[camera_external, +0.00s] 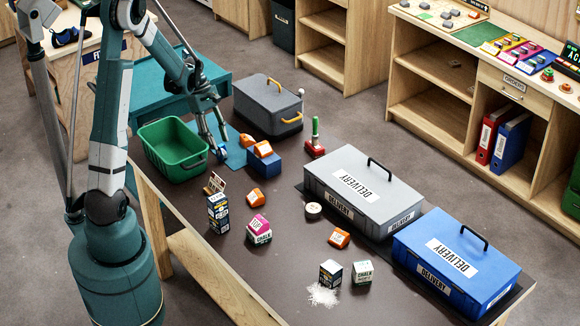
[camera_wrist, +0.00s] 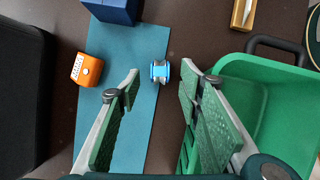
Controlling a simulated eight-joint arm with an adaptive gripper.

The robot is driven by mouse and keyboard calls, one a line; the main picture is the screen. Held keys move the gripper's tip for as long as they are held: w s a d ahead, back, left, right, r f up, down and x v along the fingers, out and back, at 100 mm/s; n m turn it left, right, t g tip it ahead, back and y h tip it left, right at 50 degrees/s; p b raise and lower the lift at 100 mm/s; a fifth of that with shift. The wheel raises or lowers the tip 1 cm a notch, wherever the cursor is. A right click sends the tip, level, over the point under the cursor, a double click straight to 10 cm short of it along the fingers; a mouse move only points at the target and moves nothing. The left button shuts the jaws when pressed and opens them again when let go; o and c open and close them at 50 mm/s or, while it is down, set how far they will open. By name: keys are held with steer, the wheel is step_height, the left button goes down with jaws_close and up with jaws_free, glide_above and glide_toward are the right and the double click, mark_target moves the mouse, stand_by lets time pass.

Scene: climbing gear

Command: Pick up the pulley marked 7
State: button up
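My gripper (camera_external: 214,145) is low over the teal mat, beside the green bin. In the wrist view its fingers (camera_wrist: 160,80) are apart. A small blue and silver rounded piece (camera_wrist: 160,71) lies on the mat, in the gap between the fingertips as seen from the wrist. It may be a pulley; I can read no number on it. An orange piece with a white label (camera_wrist: 87,69) lies on the mat, left of the fingers; its marking is too small to read. It also shows in the external view (camera_external: 246,140).
The green bin (camera_external: 172,158) stands close left of my gripper. A blue block (camera_external: 263,164) with an orange piece on top and a dark grey case (camera_external: 268,100) are to the right. Chalk boxes (camera_external: 259,230) and grey (camera_external: 365,190) and blue (camera_external: 455,260) delivery cases stand farther off.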

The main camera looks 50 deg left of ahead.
mark_target(224, 151)
steer(key=shift+b+x, duration=0.4)
steer(key=shift+x, duration=2.2)
steer(key=c, duration=1)
